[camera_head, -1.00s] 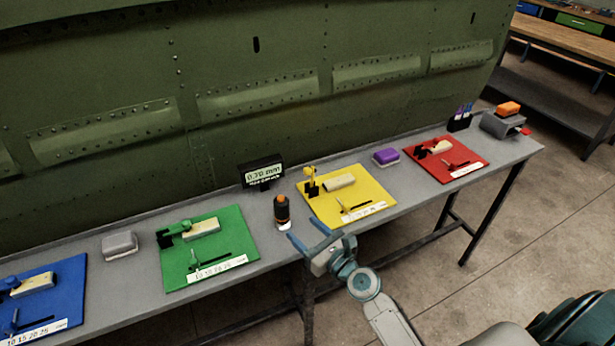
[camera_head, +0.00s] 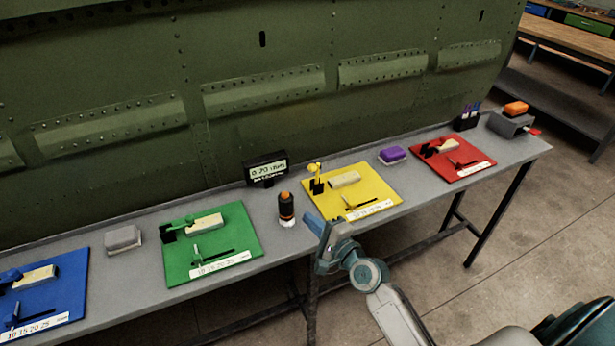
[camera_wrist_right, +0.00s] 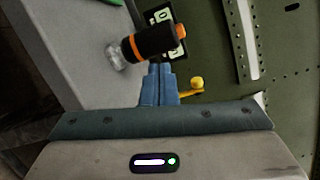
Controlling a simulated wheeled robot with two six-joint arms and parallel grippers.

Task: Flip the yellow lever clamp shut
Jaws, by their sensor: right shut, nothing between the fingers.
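The yellow lever clamp (camera_head: 314,177) stands upright on its black base at the back left of the yellow board (camera_head: 376,188). A cream block (camera_head: 345,179) lies beside it on the board. In the right wrist view the clamp's yellow lever with its round knob (camera_wrist_right: 196,84) shows just right of my fingers, its lower part hidden behind them. My right gripper (camera_head: 314,222) is shut and empty, in front of the yellow board's left front corner and apart from the clamp. It also shows in the right wrist view (camera_wrist_right: 158,72). My left gripper is not in view.
A black and orange cylinder tool (camera_head: 286,210) stands left of the yellow board, close to my right gripper. A small display (camera_head: 267,171) stands behind it. Green (camera_head: 240,240) and red (camera_head: 474,168) boards lie on either side. The green fuselage panel rises behind the bench.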

